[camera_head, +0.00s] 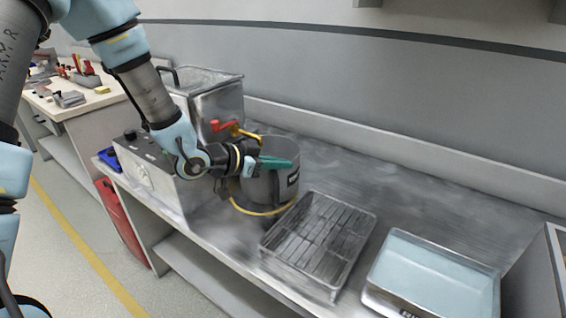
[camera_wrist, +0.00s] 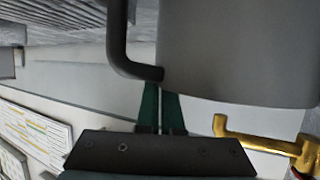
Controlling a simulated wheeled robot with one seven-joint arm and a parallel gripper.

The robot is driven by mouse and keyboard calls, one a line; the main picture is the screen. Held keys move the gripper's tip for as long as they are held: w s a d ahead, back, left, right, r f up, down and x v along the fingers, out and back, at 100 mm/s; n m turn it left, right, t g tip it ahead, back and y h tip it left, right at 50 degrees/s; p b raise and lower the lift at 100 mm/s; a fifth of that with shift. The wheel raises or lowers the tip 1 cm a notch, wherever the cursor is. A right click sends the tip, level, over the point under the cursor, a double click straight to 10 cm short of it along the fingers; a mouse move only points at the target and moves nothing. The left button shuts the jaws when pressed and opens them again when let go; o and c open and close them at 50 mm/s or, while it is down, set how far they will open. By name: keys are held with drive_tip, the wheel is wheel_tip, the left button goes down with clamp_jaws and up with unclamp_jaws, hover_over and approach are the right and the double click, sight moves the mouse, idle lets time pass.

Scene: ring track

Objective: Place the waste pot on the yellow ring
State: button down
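The waste pot (camera_head: 284,187) is a grey cylinder with a dark label, upright on the metal bench in the head view. Its grey wall (camera_wrist: 235,50) and bent handle (camera_wrist: 117,40) fill the top of the wrist view. The yellow ring (camera_head: 262,212) shows as an arc around the front of the pot's lower part; the rest is hidden. I cannot tell whether the pot rests fully on it. My gripper (camera_head: 276,162) has green fingers, close together at the pot's upper part. In the wrist view the fingertips (camera_wrist: 161,88) meet the handle's end; whether they clamp it is unclear.
A slatted metal tray (camera_head: 322,238) stands right of the pot, and a pale blue-topped box (camera_head: 435,272) farther right. A steel tank (camera_head: 213,100) with a red-handled, yellow valve (camera_head: 228,127) stands close behind left. The back strip of the bench is clear.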

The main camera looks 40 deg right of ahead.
drive_tip(key=c, duration=1.1)
unclamp_jaws()
drive_tip(key=shift+f, duration=0.1)
drive_tip(key=v, duration=1.2)
drive_tip(key=shift+b, duration=0.4)
